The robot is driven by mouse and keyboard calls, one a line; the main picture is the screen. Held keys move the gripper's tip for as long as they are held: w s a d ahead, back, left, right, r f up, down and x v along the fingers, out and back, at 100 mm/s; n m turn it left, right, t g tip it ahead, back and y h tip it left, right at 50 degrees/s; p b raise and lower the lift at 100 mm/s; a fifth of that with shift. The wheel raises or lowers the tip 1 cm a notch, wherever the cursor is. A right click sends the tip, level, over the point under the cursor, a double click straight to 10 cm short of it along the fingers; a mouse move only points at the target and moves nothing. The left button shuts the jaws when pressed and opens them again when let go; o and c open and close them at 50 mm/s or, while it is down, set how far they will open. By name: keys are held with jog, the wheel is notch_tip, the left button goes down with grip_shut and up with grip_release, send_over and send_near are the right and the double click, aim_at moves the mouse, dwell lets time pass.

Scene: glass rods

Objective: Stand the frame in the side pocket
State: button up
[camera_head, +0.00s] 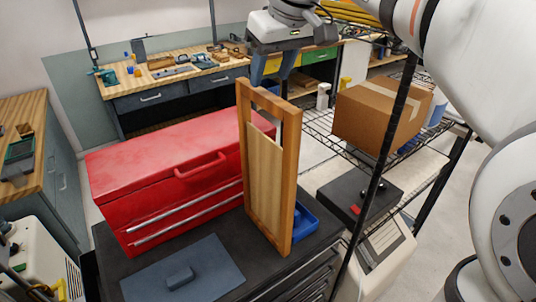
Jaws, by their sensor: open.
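A wooden frame (286,190) with a pale inner panel stands upright, slightly tilted in the picture, on the dark cabinet top beside the red toolbox. It has an opening near its top. My gripper (272,80) points down just above or behind the frame's top edge, its two blue-grey fingers apart. Nothing shows between the fingers; whether they touch the frame is unclear. A blue bin (305,222) shows partly behind the frame's lower right side. The frame hides most of it, and I cannot tell whether it is the side pocket or whether the frame's foot is in it.
The red toolbox (150,165) fills the cabinet top's left and back. A grey-blue plate with a raised block (180,278) lies in front. A wire shelf with a cardboard box (380,115) stands right, its dark post close to the frame. A workbench (170,85) is behind.

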aim_at(266, 93)
jog(key=shift+a+f, duration=0.2)
jog(key=shift+f, duration=0.55)
jog(key=p+x, duration=0.1)
jog(key=x, duration=0.4)
jog(key=shift+w+d+f, duration=0.1)
jog(key=shift+w+f, duration=0.2)
grip_shut()
jog(key=shift+r, duration=0.1)
